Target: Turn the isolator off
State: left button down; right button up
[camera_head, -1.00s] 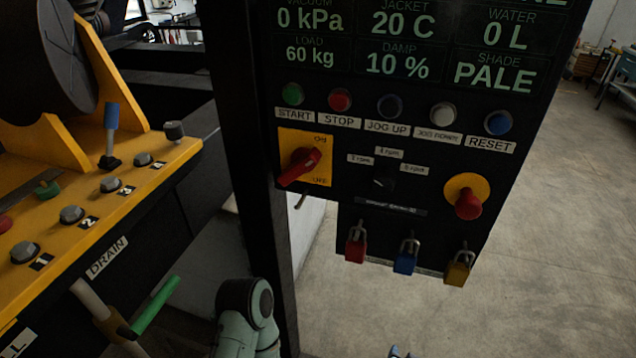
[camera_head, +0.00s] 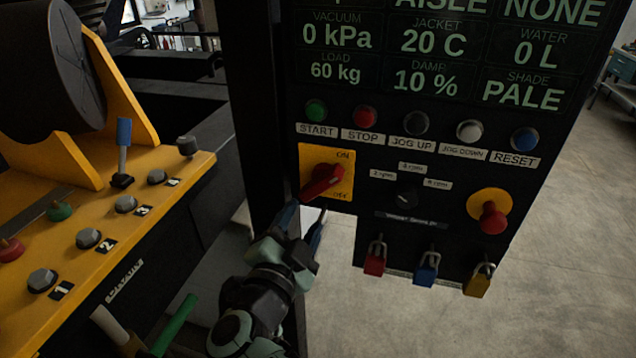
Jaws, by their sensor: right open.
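The isolator is a red rotary handle (camera_head: 322,182) on a yellow plate (camera_head: 342,155) marked ON at the upper right and OFF at the lower right. The handle lies slanted, from upper right to lower left. My right gripper (camera_head: 304,216) is open, with its blue-tipped fingers pointing up just below the plate and the handle's lower-left end. No grip on the handle shows; whether a fingertip touches it I cannot tell. My left gripper is not in view.
START, STOP, jog and RESET buttons sit above the isolator. A small black selector (camera_head: 407,197) and a red emergency knob (camera_head: 492,218) are to its right. Several padlocks hang below, including a red one (camera_head: 375,262). A dark post (camera_head: 262,110) stands left of the panel.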

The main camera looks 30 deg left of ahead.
aim_at(316, 191)
jog(key=p+x, duration=0.2)
jog(key=x, duration=0.8)
jog(key=shift+w, duration=0.15)
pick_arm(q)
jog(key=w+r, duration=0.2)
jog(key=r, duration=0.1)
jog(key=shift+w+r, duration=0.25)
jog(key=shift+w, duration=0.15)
pick_arm(e)
grip_shut()
